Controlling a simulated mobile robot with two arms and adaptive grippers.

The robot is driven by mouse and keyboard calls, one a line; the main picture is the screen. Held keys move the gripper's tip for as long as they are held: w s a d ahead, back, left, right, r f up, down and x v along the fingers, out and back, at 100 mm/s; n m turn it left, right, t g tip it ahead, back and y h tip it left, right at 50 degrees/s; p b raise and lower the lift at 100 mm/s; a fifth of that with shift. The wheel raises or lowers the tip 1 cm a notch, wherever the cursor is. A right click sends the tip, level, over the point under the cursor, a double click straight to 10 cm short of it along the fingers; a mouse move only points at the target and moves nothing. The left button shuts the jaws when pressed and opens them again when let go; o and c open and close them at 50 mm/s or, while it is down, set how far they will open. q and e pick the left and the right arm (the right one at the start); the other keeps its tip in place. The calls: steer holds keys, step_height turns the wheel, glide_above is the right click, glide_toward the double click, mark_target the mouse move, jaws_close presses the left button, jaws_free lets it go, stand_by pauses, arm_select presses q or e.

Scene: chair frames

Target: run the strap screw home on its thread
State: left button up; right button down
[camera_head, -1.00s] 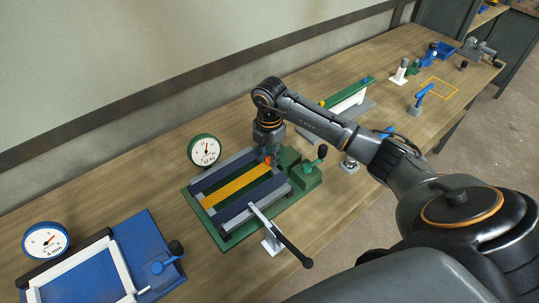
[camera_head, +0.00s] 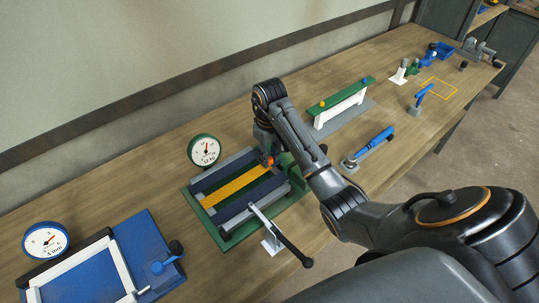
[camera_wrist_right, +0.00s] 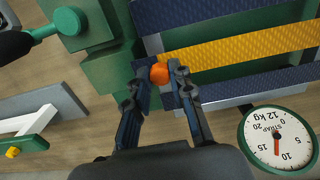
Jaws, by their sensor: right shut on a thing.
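The strap screw's orange head (camera_head: 267,160) sits at the right end of the yellow strap (camera_head: 236,196), beside the green block. My right gripper (camera_head: 265,150) comes down on it from above. In the right wrist view, the orange head (camera_wrist_right: 159,73) lies between the two fingertips of my right gripper (camera_wrist_right: 160,78), which is shut on it. The screw's thread is hidden. The strap dial (camera_head: 204,151), marked 12 kg, stands behind the frame and also shows in the right wrist view (camera_wrist_right: 278,138). My left gripper is not in view.
Dark blue webbing (camera_head: 247,206) runs along both sides of the strap. A lever with a black grip (camera_head: 294,251) sticks out at the front. A green-topped white stand (camera_head: 342,100) and a blue-handled tool (camera_head: 373,143) stand right. A blue fixture (camera_head: 85,275) lies left.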

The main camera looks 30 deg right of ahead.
steer(key=c, duration=1.3)
jaws_free()
steer(key=shift+r+p, duration=0.1)
steer(key=shift+p, duration=0.35)
